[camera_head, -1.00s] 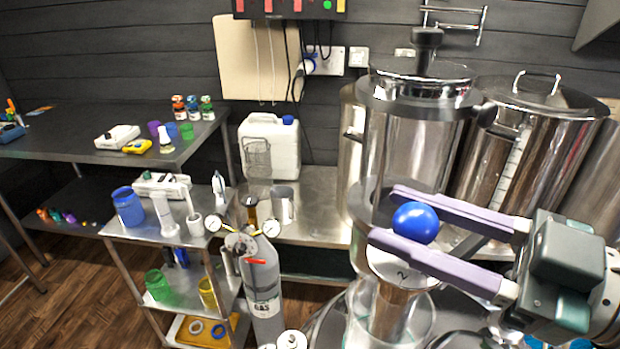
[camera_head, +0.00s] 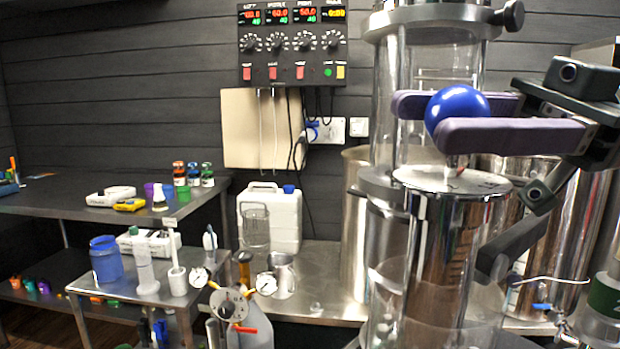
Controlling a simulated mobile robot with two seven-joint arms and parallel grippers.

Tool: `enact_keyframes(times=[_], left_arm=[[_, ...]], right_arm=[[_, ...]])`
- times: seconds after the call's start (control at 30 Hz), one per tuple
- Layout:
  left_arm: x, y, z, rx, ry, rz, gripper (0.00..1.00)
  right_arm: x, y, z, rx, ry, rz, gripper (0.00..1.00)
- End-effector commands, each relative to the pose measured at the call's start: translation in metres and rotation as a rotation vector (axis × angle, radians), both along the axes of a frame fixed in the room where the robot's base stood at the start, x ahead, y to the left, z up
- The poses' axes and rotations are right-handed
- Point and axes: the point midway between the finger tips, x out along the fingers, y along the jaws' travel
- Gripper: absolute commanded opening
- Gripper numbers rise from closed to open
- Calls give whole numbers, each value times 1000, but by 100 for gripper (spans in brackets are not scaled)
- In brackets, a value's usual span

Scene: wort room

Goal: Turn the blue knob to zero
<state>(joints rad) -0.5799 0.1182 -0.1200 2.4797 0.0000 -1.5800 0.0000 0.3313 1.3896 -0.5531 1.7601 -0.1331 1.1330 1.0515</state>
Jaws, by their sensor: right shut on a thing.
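A glossy blue ball-shaped knob (camera_head: 457,106) stands at the right in the head view. My right gripper (camera_head: 430,119) comes in from the right with two purple fingers, one behind the ball and one in front. It is shut on the ball. A round metal disc (camera_head: 420,180) tops a shiny steel cylinder (camera_head: 440,255) just below the ball. The front finger hides the ball's lower part, so I cannot tell clearly how it joins the disc. No zero mark is readable. My left gripper is not in view.
A wall control panel (camera_head: 291,52) carries several grey-white dials, lit displays and switches. A tall clear vessel (camera_head: 430,60) stands close behind my fingers. A gas cylinder (camera_head: 250,330) with gauges and a cluttered cart (camera_head: 150,290) are left of the steel cylinder. A white canister (camera_head: 270,220) stands on the steel bench.

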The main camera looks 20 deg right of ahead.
Motion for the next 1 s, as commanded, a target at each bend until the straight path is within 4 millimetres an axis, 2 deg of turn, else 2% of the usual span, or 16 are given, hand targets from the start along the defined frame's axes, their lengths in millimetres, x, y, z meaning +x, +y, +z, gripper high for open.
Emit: enact_keyframes(times=[0.03, 0.23, 0.8, 0.83, 1.0], left_arm=[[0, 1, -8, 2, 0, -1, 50], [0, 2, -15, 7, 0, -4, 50], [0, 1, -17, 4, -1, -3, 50], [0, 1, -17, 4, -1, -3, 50], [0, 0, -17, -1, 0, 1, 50]], right_arm=[[1, 1, -1, 6, -6, 23, 0], [0, 1, 1, 8, 0, 90, 0], [-1, 1, 4, 11, 2, 121, 0], [-1, 1, 4, 11, 2, 121, 48], [0, 1, 3, 9, 2, 119, 67]])
